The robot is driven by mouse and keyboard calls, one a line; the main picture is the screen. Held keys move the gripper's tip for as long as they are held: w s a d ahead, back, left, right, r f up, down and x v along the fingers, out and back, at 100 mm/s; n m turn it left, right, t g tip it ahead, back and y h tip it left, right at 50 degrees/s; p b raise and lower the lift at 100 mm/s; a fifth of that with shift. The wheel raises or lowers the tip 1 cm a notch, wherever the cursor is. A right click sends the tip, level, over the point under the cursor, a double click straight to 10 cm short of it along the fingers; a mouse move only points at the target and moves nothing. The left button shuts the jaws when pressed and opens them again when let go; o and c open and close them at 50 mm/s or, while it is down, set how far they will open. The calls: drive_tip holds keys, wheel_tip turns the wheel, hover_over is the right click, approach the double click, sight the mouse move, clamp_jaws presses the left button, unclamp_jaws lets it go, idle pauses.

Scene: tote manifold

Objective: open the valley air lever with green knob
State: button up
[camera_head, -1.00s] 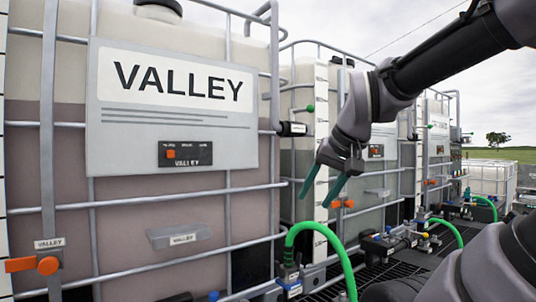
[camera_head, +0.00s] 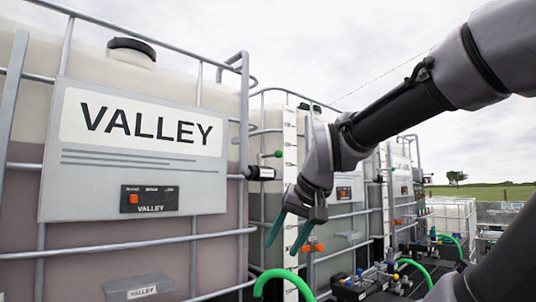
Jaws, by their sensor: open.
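The Valley tote is the large caged tank at the left, with a white VALLEY sign (camera_head: 140,145). A small green knob (camera_head: 278,153) shows by its right edge, beside a dark cylindrical fitting (camera_head: 260,173) with a pale end. The knob's lever is too small to make out clearly. My gripper (camera_head: 284,246) is open and empty, with two teal fingers pointing down and left. In the picture its fingertips are below the knob, apart from it. The depth between them is hard to tell.
A black panel with an orange button (camera_head: 133,198) is on the sign. More caged totes stand behind to the right, with an orange handle (camera_head: 313,247). A green hose (camera_head: 280,278) arches below my gripper. Hoses and valve fittings (camera_head: 375,280) lie low at the right.

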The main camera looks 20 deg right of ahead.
idle(0.3)
drive_tip(key=c, duration=0.4)
drive_tip(key=shift+w+r, duration=0.35)
drive_tip(key=shift+r, duration=0.25)
clamp_jaws()
drive_tip(key=n+h, duration=0.6)
drive_tip(key=n, duration=0.1)
approach(269, 155)
drive_tip(key=s+a, duration=0.5)
drive_tip(key=w+d+f, duration=0.6)
drive_tip(key=w, duration=0.1)
drive_tip(key=shift+w+d, duration=0.3)
drive_tip(key=shift+d, duration=0.05)
